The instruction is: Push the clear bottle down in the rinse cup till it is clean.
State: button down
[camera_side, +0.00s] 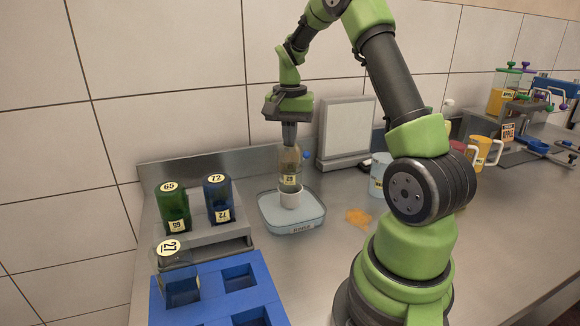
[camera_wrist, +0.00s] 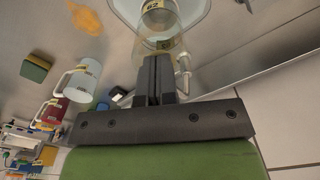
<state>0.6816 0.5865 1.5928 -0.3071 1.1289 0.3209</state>
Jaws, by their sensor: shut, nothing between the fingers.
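In the wrist view the shut fingers (camera_wrist: 155,62) sit just below the bottle's end (camera_wrist: 161,14).
Left of the tray, a green bottle (camera_side: 173,208) and a blue bottle (camera_side: 217,197) stand in a grey rack. An orange spill (camera_side: 358,217) and a pale mug (camera_side: 379,177) lie right.

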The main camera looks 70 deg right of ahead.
jog(key=shift+r, duration=1.85)
jog(key=shift+f, duration=2.55)
jog(key=shift+r, duration=2.55)
notch_tip(320, 180, up, 5)
